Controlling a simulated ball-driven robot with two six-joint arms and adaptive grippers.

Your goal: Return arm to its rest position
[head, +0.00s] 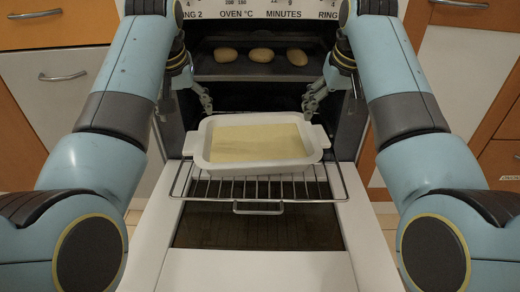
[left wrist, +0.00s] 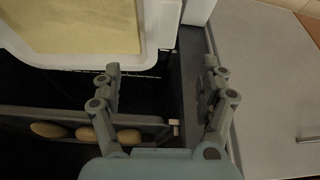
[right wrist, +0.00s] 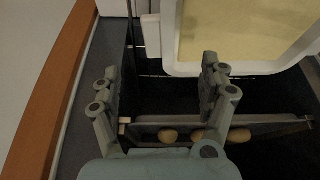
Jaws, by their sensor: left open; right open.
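My left gripper (head: 206,103) is in the oven mouth, just behind the left handle of a white baking dish (head: 200,150). In the left wrist view my left gripper (left wrist: 160,82) is open and empty, apart from the dish. My right gripper (head: 312,103) is behind the dish's right side. In the right wrist view my right gripper (right wrist: 161,78) is open and empty, its inner finger close to the dish rim. The dish holds a flat pale yellow layer (head: 256,142) and sits on the pulled-out wire rack (head: 260,190).
The oven door (head: 260,272) is folded down below the rack. A dark tray (head: 222,68) with three bread rolls (head: 262,55) is deeper in the oven. The oven side walls are close beside both grippers. Cabinets (head: 55,85) flank the oven.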

